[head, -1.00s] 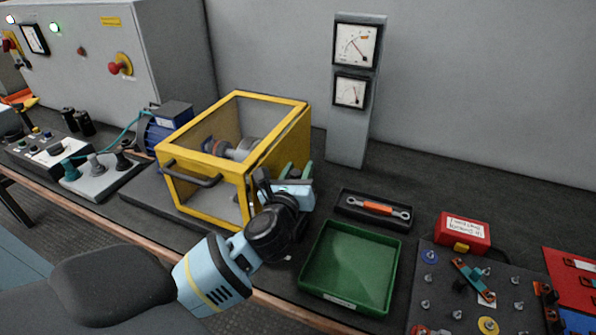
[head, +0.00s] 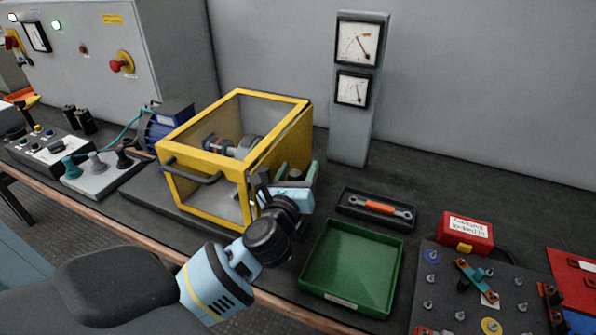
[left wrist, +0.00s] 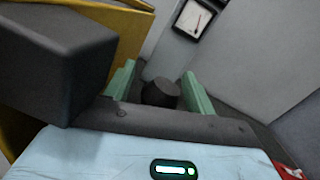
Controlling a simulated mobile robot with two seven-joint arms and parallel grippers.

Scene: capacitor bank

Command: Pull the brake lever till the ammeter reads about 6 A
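The yellow-framed guard (head: 240,165) stands in the middle of the bench with a shaft and drum inside. My left gripper (head: 290,178) is at its right side, and the arm hides most of what lies behind. In the left wrist view, the green fingers (left wrist: 160,85) stand apart with a dark round knob (left wrist: 160,93), apparently the brake lever's end, between them. A gap shows at the knob's left; contact is unclear. The upper meter (head: 360,43) and lower meter (head: 353,88) hang on a grey post. The upper needle leans up-left; its figures are unreadable. My right gripper is out of view.
A green tray (head: 352,306) and a black tray with an orange-handled wrench (head: 380,208) lie right of the gripper. A red box (head: 466,232) and a board of studs (head: 440,285) are farther right. A blue motor (head: 165,130) adjoins the guard.

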